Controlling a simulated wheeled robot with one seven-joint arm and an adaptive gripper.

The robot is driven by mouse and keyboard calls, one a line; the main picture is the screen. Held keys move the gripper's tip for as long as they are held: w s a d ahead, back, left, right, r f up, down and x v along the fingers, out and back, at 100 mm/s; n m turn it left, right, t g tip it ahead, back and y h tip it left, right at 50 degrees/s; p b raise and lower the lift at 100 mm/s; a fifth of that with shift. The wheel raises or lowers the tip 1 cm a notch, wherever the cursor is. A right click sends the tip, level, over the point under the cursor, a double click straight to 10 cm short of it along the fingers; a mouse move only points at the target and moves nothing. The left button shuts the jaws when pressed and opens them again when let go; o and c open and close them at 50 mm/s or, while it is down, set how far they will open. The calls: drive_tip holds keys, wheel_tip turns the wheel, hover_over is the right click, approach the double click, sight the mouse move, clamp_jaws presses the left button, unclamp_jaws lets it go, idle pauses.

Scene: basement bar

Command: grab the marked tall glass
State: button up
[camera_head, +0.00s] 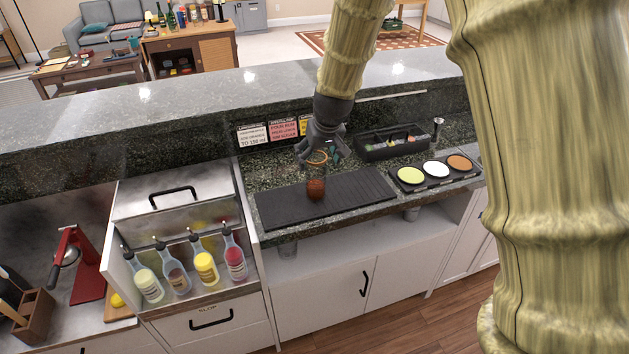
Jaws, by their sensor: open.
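A clear tall glass (316,188) stands upright on the dark ribbed bar mat. It has an orange-brown ring at its rim and reddish-brown content in its lower part. My gripper (321,154) is open, dark grey, and comes down from above and behind the glass. In the picture its fingers overlap the area around the rim. I cannot tell whether they touch the glass. The far side of the glass is hidden.
The dark mat (362,189) is otherwise bare. To the right are a black caddy (372,153) and a tray with three coloured rimming dishes (436,170). Recipe cards (283,130) lean behind. Several bottles (205,265) stand in the left well. A raised stone ledge (200,100) runs behind.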

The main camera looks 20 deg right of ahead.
sight(316, 162)
drive_tip(key=shift+p+x, duration=0.6)
drive_tip(key=shift+x, duration=1.35)
drive_tip(key=shift+w, duration=0.15)
drive_tip(key=shift+r, duration=0.1)
drive_tip(key=shift+c, duration=0.4)
clamp_jaws()
